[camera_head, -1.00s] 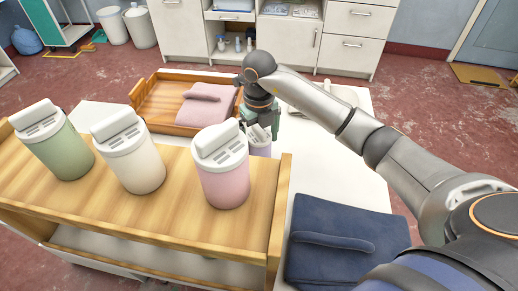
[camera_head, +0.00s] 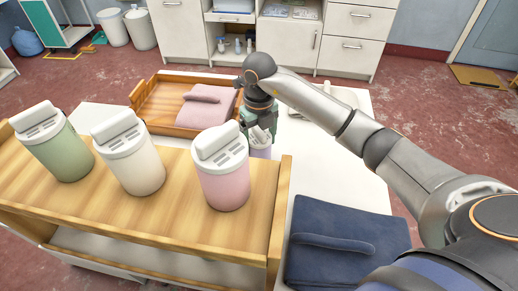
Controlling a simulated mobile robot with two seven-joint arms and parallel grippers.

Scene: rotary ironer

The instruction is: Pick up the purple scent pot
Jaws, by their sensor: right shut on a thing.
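The purple scent pot (camera_head: 260,151) stands behind the right end of the wooden shelf, on the white table. Its pale purple body shows; its top is mostly hidden by my right gripper. My right gripper (camera_head: 260,134) comes from above and is shut on the upper part of the pot. I cannot tell whether the pot's base touches the table, as the pink pot and the shelf hide it. My left gripper is not in the view.
Green (camera_head: 60,150), white (camera_head: 133,160) and pink (camera_head: 223,178) pots stand on the wooden shelf (camera_head: 100,215). A wooden tray (camera_head: 150,108) holds a folded pink cloth (camera_head: 205,105). A folded navy cloth (camera_head: 345,245) lies at front right. The white table right of the pot (camera_head: 330,160) is clear.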

